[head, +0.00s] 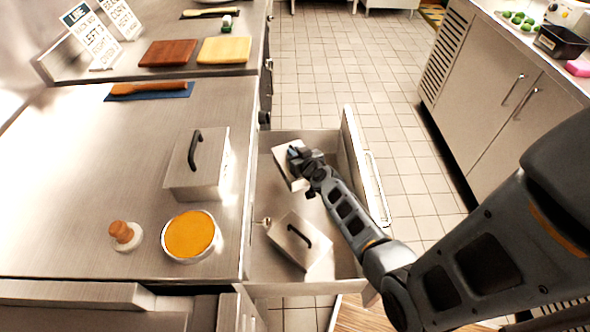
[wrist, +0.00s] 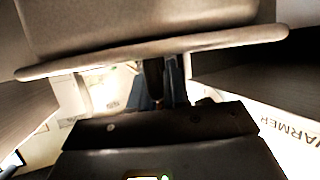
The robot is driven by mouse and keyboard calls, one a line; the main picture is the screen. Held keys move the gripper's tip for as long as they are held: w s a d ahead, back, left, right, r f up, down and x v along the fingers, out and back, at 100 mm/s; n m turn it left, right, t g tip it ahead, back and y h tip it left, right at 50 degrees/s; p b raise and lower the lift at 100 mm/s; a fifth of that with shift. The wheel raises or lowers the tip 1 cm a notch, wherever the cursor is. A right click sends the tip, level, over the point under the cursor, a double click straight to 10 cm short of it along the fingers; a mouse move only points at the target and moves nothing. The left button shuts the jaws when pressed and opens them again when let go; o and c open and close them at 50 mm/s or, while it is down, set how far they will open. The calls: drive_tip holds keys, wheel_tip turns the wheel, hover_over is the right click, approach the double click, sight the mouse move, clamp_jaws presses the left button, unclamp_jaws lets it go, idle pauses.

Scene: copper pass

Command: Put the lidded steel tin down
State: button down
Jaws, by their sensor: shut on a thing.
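My gripper (head: 299,157) is shut on a lidded steel tin (head: 284,173) over the far part of the open drawer (head: 262,190). The gripper hides part of this tin, and I cannot tell whether the tin touches the drawer floor. In the wrist view the steel tin (wrist: 140,30) fills the top of the picture, with its rim crossing in front of the fingers (wrist: 163,85). A second lidded tin (head: 291,250) with a black handle sits in the near part of the drawer, apart from the held one.
A larger steel box (head: 186,178) with a black handle, an orange-filled round pan (head: 190,235) and a wooden-knobbed item (head: 124,235) stand on the left counter (head: 90,180). The drawer front (head: 352,165) bounds the drawer on the right. Tiled floor (head: 330,70) lies beyond.

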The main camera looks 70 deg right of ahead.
drive_tip(key=shift+f+b, duration=2.2)
drive_tip(key=shift+f, duration=0.8)
drive_tip(key=shift+f, duration=0.1)
drive_tip(key=c, duration=1.1)
unclamp_jaws()
